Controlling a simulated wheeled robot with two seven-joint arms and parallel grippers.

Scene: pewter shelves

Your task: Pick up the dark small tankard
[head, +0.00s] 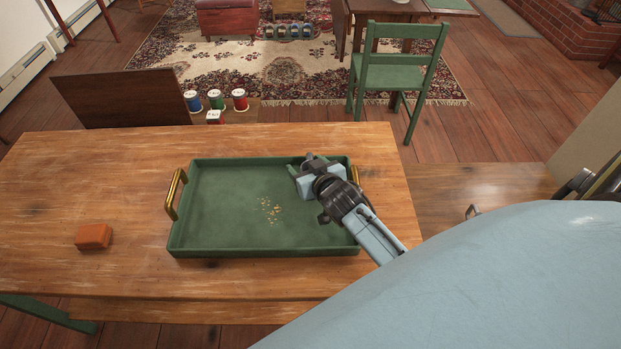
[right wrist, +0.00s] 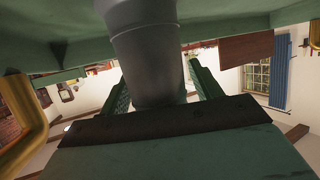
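The dark small tankard shows as a grey, rounded metal body (right wrist: 150,60) in the right wrist view, with its far end cut off by the frame top. In the head view it is mostly hidden by my right gripper (head: 309,172) at the green tray's far right corner. In the right wrist view my right gripper (right wrist: 160,88) has its two green-looking fingers on either side of the tankard. A narrow gap shows by the right-hand finger; contact on the other side is unclear. My left gripper is not in view.
The green tray (head: 218,215) with brass handles (head: 174,194) lies on the wooden table (head: 55,180), with yellowish crumbs (head: 270,209) in it. An orange-brown block (head: 93,236) lies at the left. Several colored spools (head: 216,100) stand beyond the table. The tray's left half is clear.

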